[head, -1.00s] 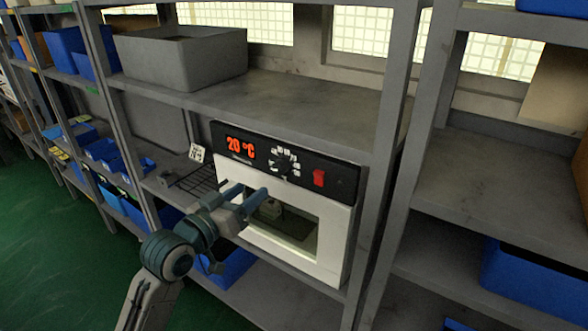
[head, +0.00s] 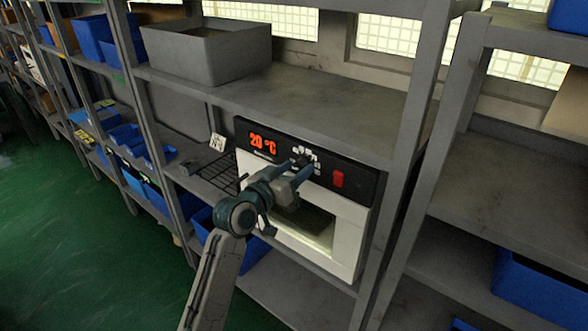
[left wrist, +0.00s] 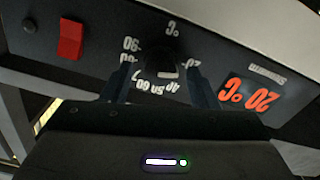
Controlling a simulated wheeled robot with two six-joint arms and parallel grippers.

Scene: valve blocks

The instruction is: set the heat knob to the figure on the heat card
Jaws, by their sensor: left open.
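The oven (head: 345,239) stands on the shelf with its black control panel facing me. The dark heat knob (left wrist: 160,66) sits in a ring of white figures; its dial (head: 305,156) is partly covered by my gripper in the head view. The red display (head: 262,143) reads 20 °C. A small white card (head: 217,142) stands left of the oven; its figure is too small to read. My left gripper (head: 305,170) is open in front of the panel. In the left wrist view its fingers (left wrist: 160,82) lie on either side of the knob; contact cannot be told.
A red switch (head: 338,179) is right of the knob. A wire rack (head: 215,172) lies left of the oven. A grey bin (head: 207,55) stands on the shelf above. Shelf posts (head: 408,150) stand close on the right. Blue bins fill nearby shelves.

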